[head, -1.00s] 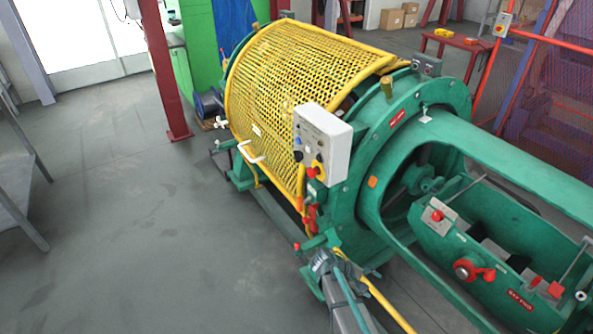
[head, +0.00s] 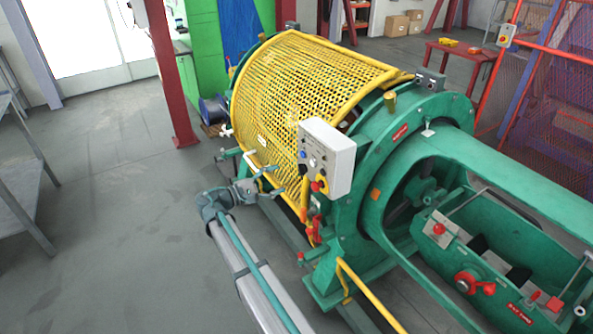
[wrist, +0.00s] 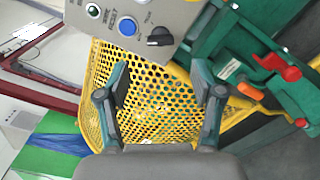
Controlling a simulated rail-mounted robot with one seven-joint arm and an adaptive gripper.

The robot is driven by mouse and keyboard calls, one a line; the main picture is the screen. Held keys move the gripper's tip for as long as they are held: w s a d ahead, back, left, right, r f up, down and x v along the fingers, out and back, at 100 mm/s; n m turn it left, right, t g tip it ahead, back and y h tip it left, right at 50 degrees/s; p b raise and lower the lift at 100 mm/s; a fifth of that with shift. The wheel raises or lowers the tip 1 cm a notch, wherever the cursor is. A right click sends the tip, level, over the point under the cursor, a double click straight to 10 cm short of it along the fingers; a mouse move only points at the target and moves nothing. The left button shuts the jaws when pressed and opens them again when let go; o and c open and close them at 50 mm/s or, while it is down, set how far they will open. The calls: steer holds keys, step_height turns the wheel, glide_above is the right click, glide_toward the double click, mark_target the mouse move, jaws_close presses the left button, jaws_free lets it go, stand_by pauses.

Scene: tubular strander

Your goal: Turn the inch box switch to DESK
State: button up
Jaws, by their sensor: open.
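The inch box (head: 328,150) is a light grey panel on the front of the green machine. It also shows at the top of the wrist view (wrist: 178,15), cut off by the frame edge. A black rotary switch (wrist: 160,37) sits near its lower edge, beside a blue button (wrist: 127,27) and a green one (wrist: 94,11). The switch labels are too small or cut off to read surely. My gripper (head: 277,181) is open and empty, left of and below the box. In the wrist view its fingers (wrist: 160,70) stand apart below the switch, touching nothing visible.
A yellow mesh guard (head: 305,75) lies behind the box and fingers. A red and yellow emergency stop (head: 320,185) is on the box's lower part. Red handles (wrist: 277,66) and a yellow rail (head: 370,295) are close on the right.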

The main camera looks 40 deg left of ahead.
mark_target(302, 169)
steer(key=p+x, duration=0.2)
steer(key=x, duration=0.6)
steer(key=shift+w+d, duration=0.1)
steer(key=shift+c, duration=0.2)
steer(key=shift+f, duration=0.1)
steer(key=c, duration=1.1)
